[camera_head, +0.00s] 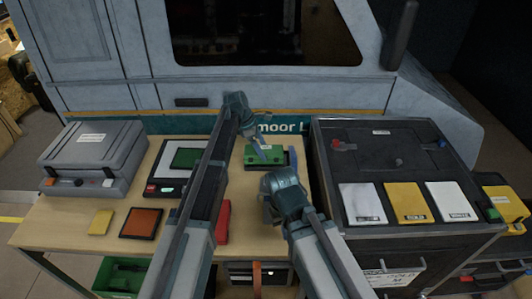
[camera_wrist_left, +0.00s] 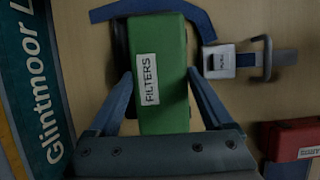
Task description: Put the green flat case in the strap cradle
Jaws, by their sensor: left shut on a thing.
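The green flat case (camera_head: 268,158), labelled FILTERS, is at the back middle of the table. It also shows in the left wrist view (camera_wrist_left: 165,100), between the two fingers of my left gripper (camera_wrist_left: 160,85). My left gripper (camera_head: 263,148) is shut on the case. The strap cradle (camera_head: 293,158) shows as a dark frame under and around the case, with a blue strap (camera_wrist_left: 203,22) and a metal buckle (camera_wrist_left: 219,62) beside it. I cannot tell whether the case rests on its base. My right gripper (camera_head: 268,208) is in front of the cradle; its fingers are mostly hidden.
A grey case (camera_head: 93,155) stands at the left. A dark device with a green square (camera_head: 186,158) lies beside my left arm. A red box (camera_head: 223,222), an orange-brown pad (camera_head: 141,223) and a yellow block (camera_head: 100,222) lie in front. A dark cabinet (camera_head: 350,150) adjoins right.

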